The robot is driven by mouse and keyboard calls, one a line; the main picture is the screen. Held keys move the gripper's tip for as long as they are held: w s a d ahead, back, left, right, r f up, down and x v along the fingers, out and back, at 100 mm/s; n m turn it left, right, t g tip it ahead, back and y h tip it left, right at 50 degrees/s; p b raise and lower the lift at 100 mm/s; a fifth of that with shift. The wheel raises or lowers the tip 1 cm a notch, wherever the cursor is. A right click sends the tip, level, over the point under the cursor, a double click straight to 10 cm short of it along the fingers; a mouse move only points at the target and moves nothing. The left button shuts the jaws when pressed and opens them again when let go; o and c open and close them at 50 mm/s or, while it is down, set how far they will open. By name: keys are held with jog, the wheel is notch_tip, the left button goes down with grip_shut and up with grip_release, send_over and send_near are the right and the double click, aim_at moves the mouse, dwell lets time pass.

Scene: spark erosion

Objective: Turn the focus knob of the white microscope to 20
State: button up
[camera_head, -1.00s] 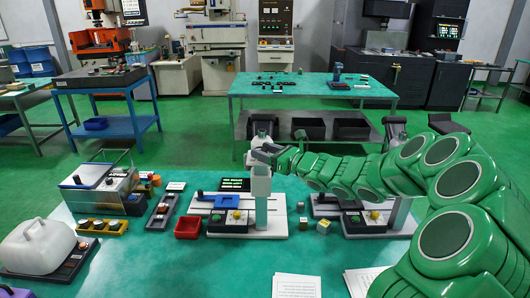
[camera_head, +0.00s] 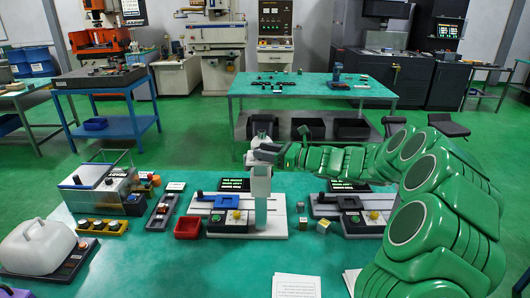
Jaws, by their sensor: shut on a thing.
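The white microscope (camera_head: 218,230) stands on the near green table in the middle of the view. Its pale upright column (camera_head: 262,212) rises from the right part of the base. A small black display (camera_head: 235,185) with white text is behind it; the text is too small to read. My gripper (camera_head: 258,156) reaches in from the right at the top of the column. It is shut at the microscope's upper part, where the focus knob seems to be. The jaws hide the knob, and its setting cannot be read.
A second, grey-based device (camera_head: 372,233) with its own display (camera_head: 350,185) stands to the right, below my arm. A red bin (camera_head: 188,227), a dark box (camera_head: 162,212) and a yellow block (camera_head: 88,224) are left. Free table lies in front.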

jog(key=shift+w+n+g+y, duration=0.15)
jog(key=shift+n+g+y, duration=0.15)
jog(key=shift+n+g, duration=0.85)
jog(key=shift+w+n+g+y, duration=0.1)
jog(key=shift+n+g+y, duration=0.4)
jog(key=shift+g, duration=1.05)
jog(key=shift+r+n+g, duration=0.1)
jog(key=shift+n+g, duration=0.35)
jog(key=shift+g, duration=0.05)
jog(key=o, duration=1.1)
jog(key=shift+c, duration=0.2)
jog(key=shift+d, duration=0.1)
jog(key=d, duration=0.7)
jog(key=shift+d, duration=0.35)
